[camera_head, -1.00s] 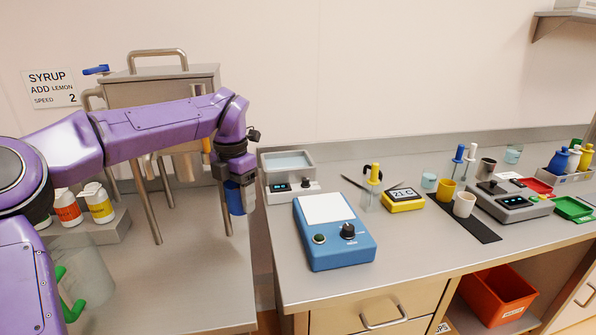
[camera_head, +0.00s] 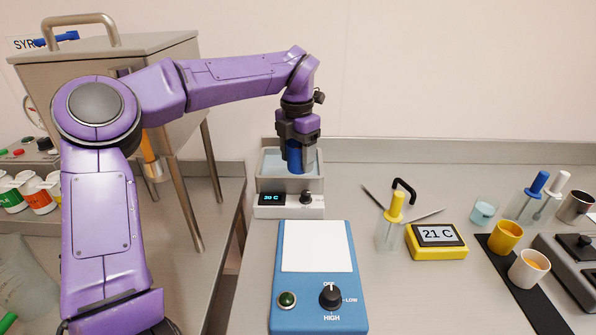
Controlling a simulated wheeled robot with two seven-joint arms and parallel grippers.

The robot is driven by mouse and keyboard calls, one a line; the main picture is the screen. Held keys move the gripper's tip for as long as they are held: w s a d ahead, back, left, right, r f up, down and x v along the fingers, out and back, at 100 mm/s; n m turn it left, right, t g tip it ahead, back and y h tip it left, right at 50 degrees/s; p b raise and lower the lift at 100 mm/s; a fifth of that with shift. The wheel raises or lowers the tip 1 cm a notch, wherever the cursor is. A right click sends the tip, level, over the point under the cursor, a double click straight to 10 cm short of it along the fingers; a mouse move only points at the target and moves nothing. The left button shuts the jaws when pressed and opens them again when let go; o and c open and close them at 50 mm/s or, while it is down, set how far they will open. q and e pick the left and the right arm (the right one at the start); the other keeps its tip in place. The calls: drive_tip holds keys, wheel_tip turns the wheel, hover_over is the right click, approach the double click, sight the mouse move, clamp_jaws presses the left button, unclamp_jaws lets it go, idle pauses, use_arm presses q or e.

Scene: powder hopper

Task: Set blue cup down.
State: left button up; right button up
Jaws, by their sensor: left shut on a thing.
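The blue cup (camera_head: 294,157) is in my left gripper (camera_head: 298,140), which points down and is shut on it. The gripper covers the cup's upper part. The cup appears over or in the grey water bath (camera_head: 267,184) with a small display at the back of the counter. I cannot tell whether the cup touches the bath's floor. My right gripper is not in view.
A blue stirrer plate (camera_head: 318,302) stands in front of the bath. To the right are a beaker with a yellow-handled tool (camera_head: 396,206), a yellow thermometer (camera_head: 436,239), a yellow cup (camera_head: 505,237) and a white cup (camera_head: 529,268). A steel hopper (camera_head: 95,80) stands left.

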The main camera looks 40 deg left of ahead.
use_arm(q)
drive_tip(key=w+a+f+p, duration=0.2)
drive_tip(key=a+f, duration=0.1)
drive_tip(key=w+a+f+p, duration=0.1)
drive_tip(key=w+a+f, duration=0.2)
drive_tip(key=w+a+f+p, duration=0.2)
drive_tip(key=w+a+f, duration=0.1)
drive_tip(key=a, duration=0.1)
drive_tip(key=shift+a+f+p, duration=0.1)
drive_tip(key=shift+f+p, duration=0.1)
drive_tip(key=shift+p, duration=0.1)
wheel_tip(320, 180, down, 2)
drive_tip(key=shift+w+f, duration=0.1)
drive_tip(key=shift+f, duration=0.55)
drive_tip(key=shift+f, duration=0.15)
drive_tip(key=o, duration=1.1)
